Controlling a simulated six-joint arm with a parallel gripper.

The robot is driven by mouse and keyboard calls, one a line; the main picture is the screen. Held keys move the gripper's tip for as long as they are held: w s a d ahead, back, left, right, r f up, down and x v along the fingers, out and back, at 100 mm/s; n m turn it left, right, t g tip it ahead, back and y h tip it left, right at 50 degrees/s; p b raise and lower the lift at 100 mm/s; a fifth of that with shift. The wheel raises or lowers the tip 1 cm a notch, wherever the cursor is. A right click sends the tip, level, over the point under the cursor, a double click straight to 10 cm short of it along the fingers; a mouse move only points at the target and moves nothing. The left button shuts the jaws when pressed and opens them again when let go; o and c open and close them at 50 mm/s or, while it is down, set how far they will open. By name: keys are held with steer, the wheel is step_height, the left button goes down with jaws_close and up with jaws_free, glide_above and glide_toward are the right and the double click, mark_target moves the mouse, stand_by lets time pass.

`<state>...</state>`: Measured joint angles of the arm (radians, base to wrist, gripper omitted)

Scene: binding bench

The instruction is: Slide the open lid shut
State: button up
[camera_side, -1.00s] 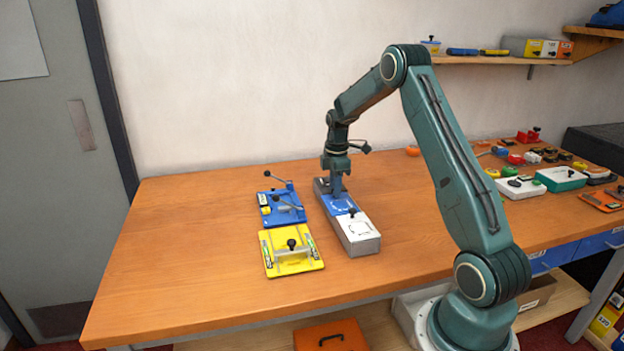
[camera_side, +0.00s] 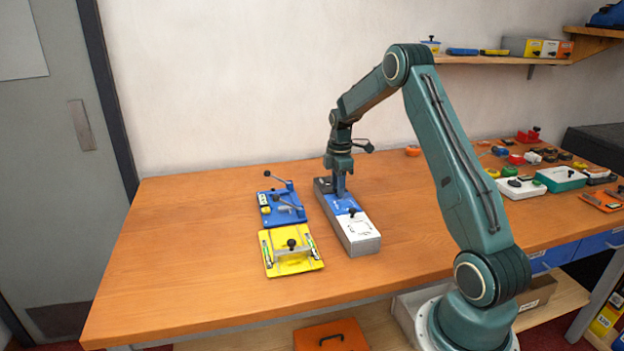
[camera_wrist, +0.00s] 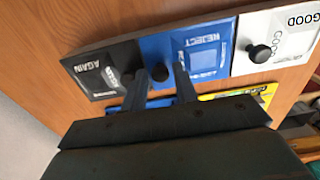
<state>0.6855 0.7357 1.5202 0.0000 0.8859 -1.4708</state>
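A long grey case (camera_side: 362,246) lies on the bench with three labelled sections in a row. The black AGAIN section (camera_wrist: 92,68) is at the far end, the blue REJECT lid (camera_wrist: 203,48) in the middle and the white GOOD lid (camera_wrist: 285,30) at the near end. My gripper (camera_wrist: 160,70) is over the case, pointing down, fingers apart. A black knob (camera_wrist: 160,74) at the edge of the blue lid shows between the fingertips, with small gaps either side. The white lid's knob (camera_wrist: 258,53) is clear of my gripper. My fingers partly hide the black section's edge; how far each lid stands open is unclear.
A blue fixture with lever handles (camera_side: 283,208) and a yellow fixture with a black knob (camera_side: 290,250) stand close left of the case.

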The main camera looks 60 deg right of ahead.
steer(key=shift+r, duration=3)
steer(key=shift+r, duration=0.15)
steer(key=shift+r, duration=1.85)
steer(key=shift+o, duration=0.6)
steer(key=shift+a, duration=0.1)
